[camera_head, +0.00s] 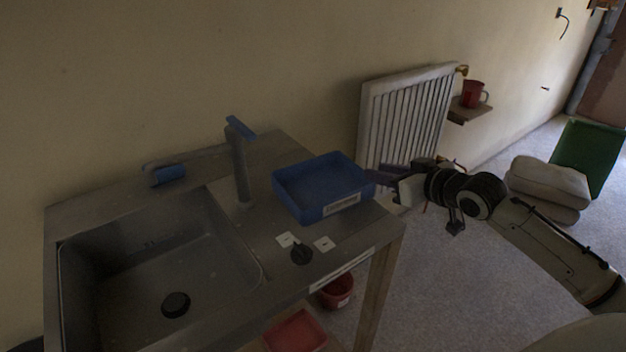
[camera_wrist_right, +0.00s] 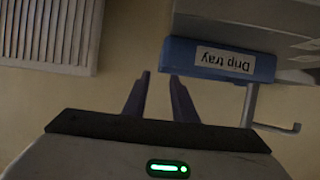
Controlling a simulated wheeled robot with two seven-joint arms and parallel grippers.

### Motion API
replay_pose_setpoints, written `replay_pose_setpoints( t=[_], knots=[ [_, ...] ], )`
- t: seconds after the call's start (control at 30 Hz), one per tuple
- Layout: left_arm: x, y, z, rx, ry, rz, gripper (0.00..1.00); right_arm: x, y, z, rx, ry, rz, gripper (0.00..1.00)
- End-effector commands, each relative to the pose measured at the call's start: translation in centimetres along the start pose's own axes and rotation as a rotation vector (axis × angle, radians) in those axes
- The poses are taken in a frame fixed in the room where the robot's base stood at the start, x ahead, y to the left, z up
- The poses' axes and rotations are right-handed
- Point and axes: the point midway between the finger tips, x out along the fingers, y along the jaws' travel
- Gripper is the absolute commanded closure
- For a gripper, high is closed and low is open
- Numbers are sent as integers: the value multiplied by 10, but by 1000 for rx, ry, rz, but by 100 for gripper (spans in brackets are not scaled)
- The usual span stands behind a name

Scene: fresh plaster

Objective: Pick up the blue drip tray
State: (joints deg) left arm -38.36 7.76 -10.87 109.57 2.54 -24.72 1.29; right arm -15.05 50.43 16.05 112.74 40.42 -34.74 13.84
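The blue drip tray (camera_head: 325,188) is a shallow open box on the right end of the metal sink counter, with a white label on its front side. In the right wrist view the tray (camera_wrist_right: 178,58) shows its blue side with the label "Drip tray" upside down. My right gripper (camera_head: 376,174) is at the tray's right end in the head view. Its two purple fingers (camera_wrist_right: 160,76) are apart with nothing between them. One fingertip appears close to the tray's edge; I cannot tell if they touch. My left gripper is not in view.
The sink basin (camera_head: 160,260) and tap (camera_head: 239,165) are left of the tray. A black knob (camera_head: 301,254) is in front of it. A white radiator (camera_head: 410,115) and a shelf with a red mug (camera_head: 473,94) are behind. A red bucket (camera_head: 338,291) stands below.

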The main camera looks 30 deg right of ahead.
Motion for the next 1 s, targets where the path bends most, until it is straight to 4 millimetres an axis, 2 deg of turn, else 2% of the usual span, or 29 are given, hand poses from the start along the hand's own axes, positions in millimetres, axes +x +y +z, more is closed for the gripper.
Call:
replay_pose_setpoints(
  t=[0.1,0.33,0.57,0.83,1.0],
  knots=[
    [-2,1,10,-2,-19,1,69,14,0,-1,2,3,1,75],
    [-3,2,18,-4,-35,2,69,42,0,-1,2,2,1,75],
    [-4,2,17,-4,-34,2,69,55,0,-2,1,2,1,75],
    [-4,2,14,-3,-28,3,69,90,0,-2,3,2,1,75],
    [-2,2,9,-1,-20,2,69,100,0,-2,0,0,0,75]
  ],
)
